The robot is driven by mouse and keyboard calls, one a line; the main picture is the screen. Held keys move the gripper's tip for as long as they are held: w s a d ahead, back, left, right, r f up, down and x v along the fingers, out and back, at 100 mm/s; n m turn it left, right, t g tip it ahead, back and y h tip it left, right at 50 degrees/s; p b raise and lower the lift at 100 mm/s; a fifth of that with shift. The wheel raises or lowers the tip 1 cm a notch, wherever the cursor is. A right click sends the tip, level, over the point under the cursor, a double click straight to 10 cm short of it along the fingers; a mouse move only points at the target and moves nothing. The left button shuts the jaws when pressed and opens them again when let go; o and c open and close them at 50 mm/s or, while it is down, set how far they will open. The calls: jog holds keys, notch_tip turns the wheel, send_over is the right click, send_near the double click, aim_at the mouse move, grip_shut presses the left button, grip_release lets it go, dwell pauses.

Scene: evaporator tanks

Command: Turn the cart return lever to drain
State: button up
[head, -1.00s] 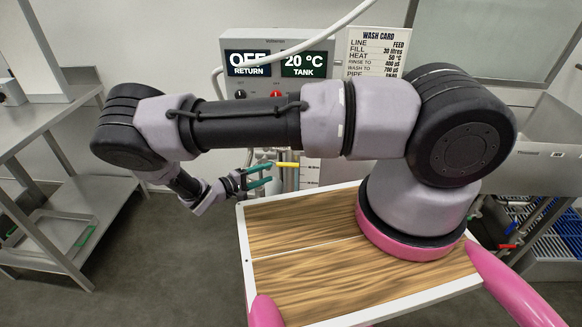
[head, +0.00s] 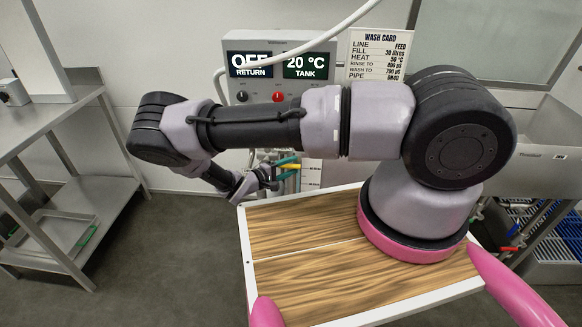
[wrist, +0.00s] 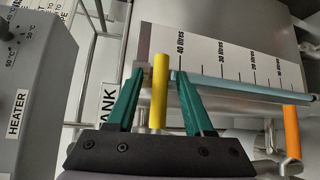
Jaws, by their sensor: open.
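In the wrist view, a yellow lever (wrist: 159,90) stands upright between the two teal fingers of my gripper (wrist: 150,80). The fingers are open, with a gap visible on each side of the lever. An orange lever (wrist: 291,132) stands to the right, outside the fingers. In the head view, my gripper (head: 285,166) is at the cart's pipework, and the yellow lever (head: 290,167) shows small beside the teal fingers. The cart's display (head: 249,64) reads OFF, RETURN. I cannot read which lever is labelled return.
A white scale plate (wrist: 225,60) marked in litres and a bluish tube (wrist: 240,88) lie behind the fingers. The grey heater box (wrist: 30,80) stands close at left. A steel table (head: 40,120) is at the left, a sink (head: 550,130) at the right.

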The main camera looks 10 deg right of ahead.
grip_shut()
dwell(1.4)
